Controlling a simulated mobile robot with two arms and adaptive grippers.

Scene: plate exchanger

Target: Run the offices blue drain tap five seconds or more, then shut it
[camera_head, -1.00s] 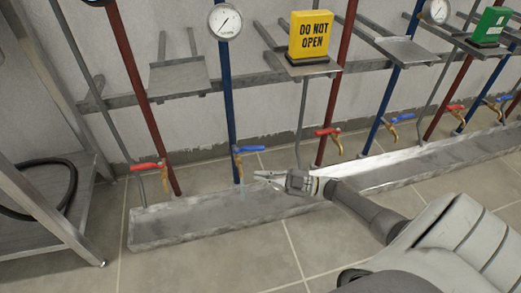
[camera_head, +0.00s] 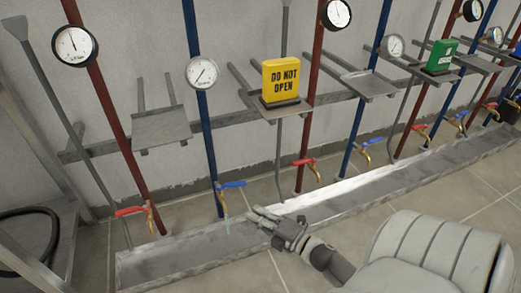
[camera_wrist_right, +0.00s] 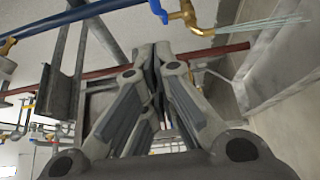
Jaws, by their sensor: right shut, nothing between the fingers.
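A blue-handled brass tap (camera_head: 232,184) is on the blue pipe second from the left, above the drain trough. In the right wrist view the tap (camera_wrist_right: 183,16) has a thin stream of water (camera_wrist_right: 255,25) coming from its spout, so it is running. In the head view the stream shows faintly. No label naming offices is readable. My right gripper (camera_head: 258,213) is shut and empty, to the right of and below the tap, apart from its handle. Its closed fingers (camera_wrist_right: 150,58) also show in the right wrist view. My left gripper is not in view.
A red tap (camera_head: 132,211) is to the left, another (camera_head: 305,162) to the right. The long metal trough (camera_head: 190,250) runs below the taps. A metal rack (camera_head: 40,225) is at left.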

